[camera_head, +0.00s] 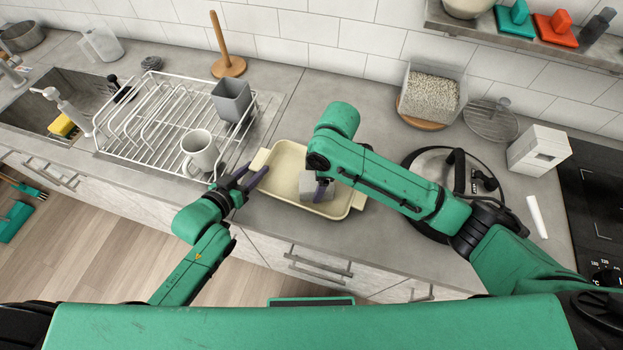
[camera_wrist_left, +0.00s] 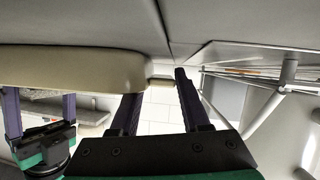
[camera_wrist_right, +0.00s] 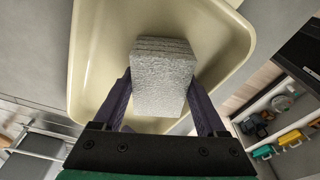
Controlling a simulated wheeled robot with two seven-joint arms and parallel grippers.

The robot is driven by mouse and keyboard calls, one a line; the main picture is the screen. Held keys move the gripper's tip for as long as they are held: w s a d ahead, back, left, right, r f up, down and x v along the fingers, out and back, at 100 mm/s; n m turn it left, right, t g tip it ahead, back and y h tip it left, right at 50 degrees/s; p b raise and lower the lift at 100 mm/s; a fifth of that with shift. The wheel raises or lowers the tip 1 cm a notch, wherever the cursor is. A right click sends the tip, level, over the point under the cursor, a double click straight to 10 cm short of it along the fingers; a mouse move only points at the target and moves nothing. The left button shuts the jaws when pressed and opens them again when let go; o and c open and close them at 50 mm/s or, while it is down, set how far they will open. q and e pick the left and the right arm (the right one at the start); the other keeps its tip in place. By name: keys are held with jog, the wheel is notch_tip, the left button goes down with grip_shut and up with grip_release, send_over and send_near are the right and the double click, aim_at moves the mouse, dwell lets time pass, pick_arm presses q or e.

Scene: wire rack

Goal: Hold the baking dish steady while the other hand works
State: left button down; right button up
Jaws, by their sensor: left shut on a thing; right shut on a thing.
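The cream baking dish (camera_head: 284,158) sits on the counter in the middle of the head view. My left gripper (camera_head: 254,174) is shut on the handle at the dish's left end. The left wrist view shows the fingers (camera_wrist_left: 158,80) around that handle, with the dish wall (camera_wrist_left: 70,68) to the left. My right gripper (camera_wrist_right: 160,88) is shut on a rough grey block (camera_wrist_right: 163,80) inside the dish, its fingers on either side. In the head view, my right forearm hides part of the dish, and the block (camera_head: 308,184) shows beside a finger.
A wire rack (camera_head: 140,120) with a white mug (camera_head: 200,153) and grey cup (camera_head: 232,100) stands left of the dish. The counter's front edge is close.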

jog(key=shift+w+d, duration=0.4)
jog(key=shift+w, duration=0.2)
jog(key=shift+w+d, duration=0.35)
jog(key=shift+w, duration=0.25)
jog(key=shift+s+a, duration=0.3)
jog(key=shift+s, duration=0.35)
jog(key=shift+s+a, duration=0.25)
jog(key=shift+s, duration=0.35)
jog(key=shift+w+d, duration=0.3)
jog(key=shift+w, duration=0.3)
jog(key=shift+w+d, duration=0.25)
jog(key=shift+w, duration=0.35)
